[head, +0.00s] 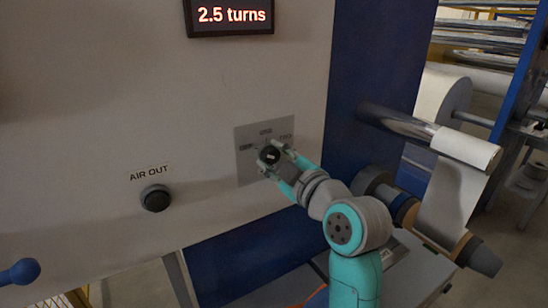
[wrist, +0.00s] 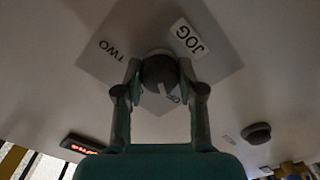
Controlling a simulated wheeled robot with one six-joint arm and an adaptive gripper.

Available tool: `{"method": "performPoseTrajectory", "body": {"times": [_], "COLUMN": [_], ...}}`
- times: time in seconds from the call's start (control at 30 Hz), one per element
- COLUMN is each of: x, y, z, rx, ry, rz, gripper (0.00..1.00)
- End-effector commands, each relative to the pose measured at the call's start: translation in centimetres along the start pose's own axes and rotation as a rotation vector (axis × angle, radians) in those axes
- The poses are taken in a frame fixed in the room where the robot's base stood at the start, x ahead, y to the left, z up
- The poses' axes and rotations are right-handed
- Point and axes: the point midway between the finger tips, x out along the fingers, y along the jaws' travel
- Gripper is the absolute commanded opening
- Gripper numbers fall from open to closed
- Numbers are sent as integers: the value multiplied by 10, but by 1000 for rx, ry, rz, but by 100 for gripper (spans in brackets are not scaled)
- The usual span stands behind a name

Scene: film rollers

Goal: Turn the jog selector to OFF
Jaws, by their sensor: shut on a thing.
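The jog selector is a dark round knob (head: 270,154) on a grey square plate (head: 246,171) on the pale machine wall. My gripper (head: 273,158) is shut on the knob, one finger on each side. In the wrist view the knob (wrist: 158,69) sits between my fingertips (wrist: 159,76). A pale pointer mark on it faces the partly hidden label (wrist: 174,98), which seems to read OFF. The JOG label (wrist: 189,37) is at the upper right of the plate there and the TWO label (wrist: 112,51) at the left. The pointer's exact angle is hard to tell.
A black AIR OUT button (head: 155,198) is left of the plate. A display (head: 231,16) above reads 2.5 turns. A blue column (head: 358,90) and film rollers (head: 465,148) stand to the right. A blue ball handle (head: 24,271) is at lower left.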

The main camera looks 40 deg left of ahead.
Motion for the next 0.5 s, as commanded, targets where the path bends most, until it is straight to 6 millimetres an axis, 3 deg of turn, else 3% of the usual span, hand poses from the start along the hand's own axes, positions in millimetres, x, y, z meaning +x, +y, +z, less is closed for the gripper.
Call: {"method": "performPoseTrajectory", "body": {"times": [0.1, 0.13, 0.2, 0.5], "x": [0, 0, 0, 0], "y": [-1, -1, 0, 0], "z": [0, 0, 0, 0], "rx": [0, 0, 0, 0], "ry": [-1, -1, -1, 0], "rz": [-1, -1, -1, 0], "gripper": [4, 43, 61, 64]}}
